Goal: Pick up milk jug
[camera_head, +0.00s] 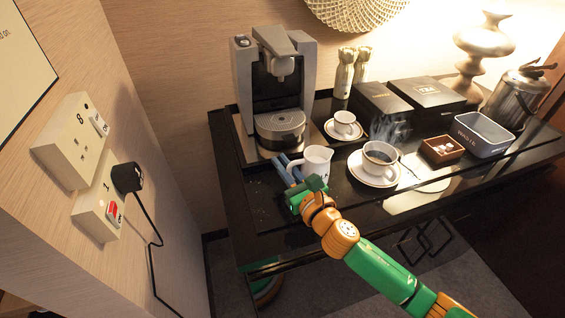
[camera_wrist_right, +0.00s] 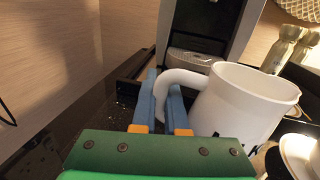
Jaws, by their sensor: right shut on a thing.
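The white milk jug (camera_head: 316,161) stands upright in front of the coffee machine in the head view. In the right wrist view the jug (camera_wrist_right: 242,105) fills the right side, with its handle toward the left. My right gripper (camera_head: 286,166) is at the jug's left side, its blue fingers on either side of the handle. In the wrist view the right gripper (camera_wrist_right: 166,98) is shut on the handle. Whether the jug's base touches the tray is hard to tell. My left gripper is not in view.
The coffee machine (camera_head: 275,90) stands behind the jug. A steaming coffee cup (camera_head: 379,156) on a saucer is close on the right. A brown box (camera_head: 441,150) and grey bin (camera_head: 484,134) are farther right. The tray's left front is clear.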

